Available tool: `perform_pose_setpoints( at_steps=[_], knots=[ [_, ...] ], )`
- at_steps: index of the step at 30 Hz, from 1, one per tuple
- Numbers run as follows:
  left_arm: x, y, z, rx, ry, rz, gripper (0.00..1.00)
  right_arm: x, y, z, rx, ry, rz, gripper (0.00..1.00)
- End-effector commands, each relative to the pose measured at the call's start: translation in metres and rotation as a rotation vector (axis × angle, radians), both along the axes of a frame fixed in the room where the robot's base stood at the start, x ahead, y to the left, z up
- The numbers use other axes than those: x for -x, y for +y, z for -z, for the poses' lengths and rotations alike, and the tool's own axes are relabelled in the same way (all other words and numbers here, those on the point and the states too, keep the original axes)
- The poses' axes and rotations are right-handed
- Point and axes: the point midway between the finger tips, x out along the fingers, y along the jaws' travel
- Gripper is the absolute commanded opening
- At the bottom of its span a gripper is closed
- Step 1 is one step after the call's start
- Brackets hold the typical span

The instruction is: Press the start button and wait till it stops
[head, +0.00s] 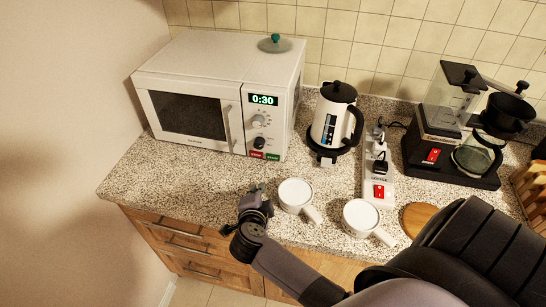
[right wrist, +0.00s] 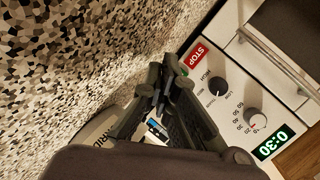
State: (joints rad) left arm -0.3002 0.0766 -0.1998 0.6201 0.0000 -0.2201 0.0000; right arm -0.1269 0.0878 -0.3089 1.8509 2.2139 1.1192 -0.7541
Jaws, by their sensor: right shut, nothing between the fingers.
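The white microwave (head: 190,58) stands at the back left of the counter with its door shut. Its display (head: 263,99) reads 0:30. The green start button (head: 272,156) is at the bottom of its panel, right of the red stop button (head: 257,155). My right gripper (head: 259,190) is shut and empty, in front of the panel and apart from it in the head view. In the right wrist view, the closed fingertips (right wrist: 164,76) lie near the stop button (right wrist: 195,55), and the fingers hide most of the start button. My left gripper is out of view.
Two white mugs (head: 294,193) (head: 361,215) stand right of my right gripper. Behind them are a white kettle (head: 331,120), a power strip (head: 378,170) and a coffee maker (head: 440,140). The counter (head: 180,180) before the microwave is clear.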

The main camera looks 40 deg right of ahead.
Motion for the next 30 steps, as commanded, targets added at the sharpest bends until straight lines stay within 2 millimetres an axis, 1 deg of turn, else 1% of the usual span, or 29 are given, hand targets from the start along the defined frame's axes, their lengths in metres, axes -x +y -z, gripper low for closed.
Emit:
perform_pose_setpoints(
  at_steps=[5,10,21,22,24,30],
  knots=[
    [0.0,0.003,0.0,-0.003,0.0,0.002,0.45,0.0,0.0,0.0,0.001,-0.002,-0.001,0.0],
    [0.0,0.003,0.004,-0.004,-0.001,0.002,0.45,-0.006,-0.008,0.001,0.004,-0.004,0.0,0.0],
    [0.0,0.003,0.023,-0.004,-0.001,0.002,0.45,-0.039,-0.046,0.002,0.005,-0.004,-0.001,0.0],
    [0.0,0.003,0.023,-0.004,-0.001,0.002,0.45,-0.041,-0.049,0.001,0.003,-0.004,-0.001,0.0],
    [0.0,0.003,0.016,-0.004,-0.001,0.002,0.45,-0.046,-0.055,-0.002,0.004,-0.002,0.0,0.0],
    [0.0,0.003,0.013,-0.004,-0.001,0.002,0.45,-0.056,-0.065,-0.001,0.003,-0.002,0.0,0.0]
  ],
)
